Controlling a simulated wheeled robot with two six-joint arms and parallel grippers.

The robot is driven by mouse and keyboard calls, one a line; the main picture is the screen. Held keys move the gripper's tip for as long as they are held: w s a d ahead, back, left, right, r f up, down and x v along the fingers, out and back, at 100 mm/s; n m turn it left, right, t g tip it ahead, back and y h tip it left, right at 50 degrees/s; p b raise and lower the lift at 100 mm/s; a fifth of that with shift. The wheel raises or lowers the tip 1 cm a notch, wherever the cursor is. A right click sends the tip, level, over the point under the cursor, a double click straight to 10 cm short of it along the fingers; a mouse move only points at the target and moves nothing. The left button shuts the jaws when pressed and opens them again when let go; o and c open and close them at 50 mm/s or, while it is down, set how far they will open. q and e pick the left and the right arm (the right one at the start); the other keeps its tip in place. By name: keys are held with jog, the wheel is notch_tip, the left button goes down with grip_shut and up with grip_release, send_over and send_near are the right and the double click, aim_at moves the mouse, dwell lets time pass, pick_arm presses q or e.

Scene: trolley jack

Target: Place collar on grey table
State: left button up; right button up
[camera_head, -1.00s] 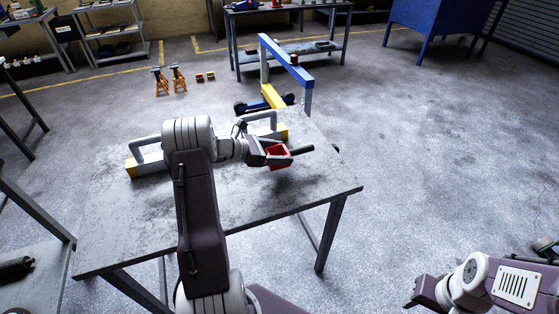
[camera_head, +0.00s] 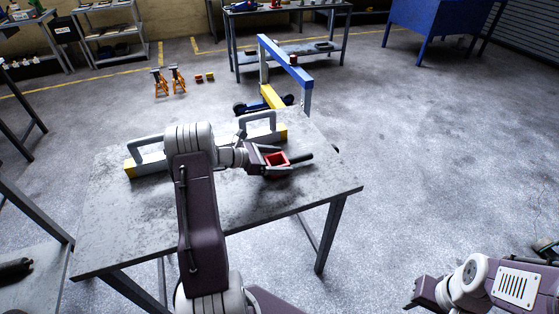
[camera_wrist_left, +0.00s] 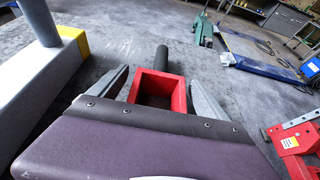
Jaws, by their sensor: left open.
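The collar (camera_head: 283,158) is a red, open square sleeve with a dark rod handle. It rests upright on the grey table (camera_head: 225,215), near the right edge. My left gripper (camera_head: 277,163) is open, with its fingers on either side of the collar. In the left wrist view the collar (camera_wrist_left: 158,88) stands between the spread grey fingers. A gap shows at the left finger, and the right finger is close to the collar; I cannot tell if it touches. My right gripper (camera_head: 417,296) is at the lower right, away from the table, its jaws unclear.
Two grey-and-yellow blocks with handles (camera_head: 147,160) (camera_head: 263,128) stand along the table's far side. A blue-and-yellow frame (camera_head: 285,65) stands on the floor beyond. Orange jack stands (camera_head: 170,80) are farther back. The table's front is bare.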

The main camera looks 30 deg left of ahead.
pick_arm(q)
jog(key=v, duration=1.2)
jog(key=shift+d+p, duration=0.15)
jog(key=shift+p, duration=0.25)
